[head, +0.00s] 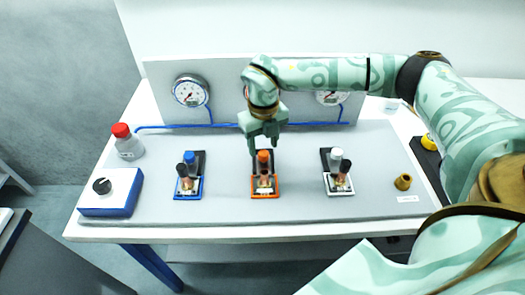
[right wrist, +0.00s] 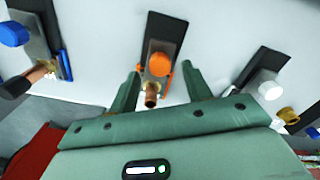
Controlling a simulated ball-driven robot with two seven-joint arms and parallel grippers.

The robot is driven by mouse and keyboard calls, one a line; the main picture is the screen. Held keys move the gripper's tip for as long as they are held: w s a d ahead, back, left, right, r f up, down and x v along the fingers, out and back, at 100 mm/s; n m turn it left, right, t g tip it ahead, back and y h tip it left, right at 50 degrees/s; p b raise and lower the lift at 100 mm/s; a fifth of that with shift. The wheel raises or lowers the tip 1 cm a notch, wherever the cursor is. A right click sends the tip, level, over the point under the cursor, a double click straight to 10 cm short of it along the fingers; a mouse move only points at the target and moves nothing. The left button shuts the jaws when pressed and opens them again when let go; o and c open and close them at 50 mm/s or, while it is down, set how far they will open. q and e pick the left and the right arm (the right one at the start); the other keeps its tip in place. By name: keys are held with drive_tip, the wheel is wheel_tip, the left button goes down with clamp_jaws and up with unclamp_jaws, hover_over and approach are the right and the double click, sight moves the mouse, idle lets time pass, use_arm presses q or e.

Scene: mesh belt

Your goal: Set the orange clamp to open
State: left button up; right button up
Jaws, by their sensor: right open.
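The orange clamp (head: 265,192) sits in the middle of the grey board, between the blue clamp and the white clamp. It has an orange base frame, an orange round knob and a copper-coloured stub. My right gripper (head: 264,140) hangs over it, pointing down, and partly hides its back. In the right wrist view the open fingers (right wrist: 162,72) stand on either side of the orange clamp (right wrist: 159,64), with gaps to it. Nothing is held. Whether the clamp is open or closed I cannot tell. My left gripper is not in view.
The blue clamp (head: 188,194) stands left and the white clamp (head: 340,190) right, with bare board (head: 225,205) between. Pressure gauges (head: 190,91) and a blue pipe (head: 225,125) are behind. A red-capped bottle (head: 127,143), a knob box (head: 110,192) and a brass ring (head: 403,182) stand near the sides.

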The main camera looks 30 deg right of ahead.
sight(263, 153)
drive_tip(key=shift+s+f, duration=0.2)
drive_tip(key=shift+f, duration=0.95)
drive_tip(key=shift+w+f, duration=0.15)
drive_tip(key=shift+f, duration=0.2)
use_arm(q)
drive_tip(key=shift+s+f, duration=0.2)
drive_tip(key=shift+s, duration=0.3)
use_arm(e)
clamp_jaws()
drive_tip(key=shift+w+d+r, duration=0.1)
drive_tip(key=shift+w+d, duration=0.6)
drive_tip(key=shift+w, duration=0.35)
drive_tip(key=shift+c, duration=2.1)
unclamp_jaws()
drive_tip(key=shift+r, duration=0.1)
drive_tip(key=o, duration=0.4)
drive_tip(key=shift+w, duration=0.1)
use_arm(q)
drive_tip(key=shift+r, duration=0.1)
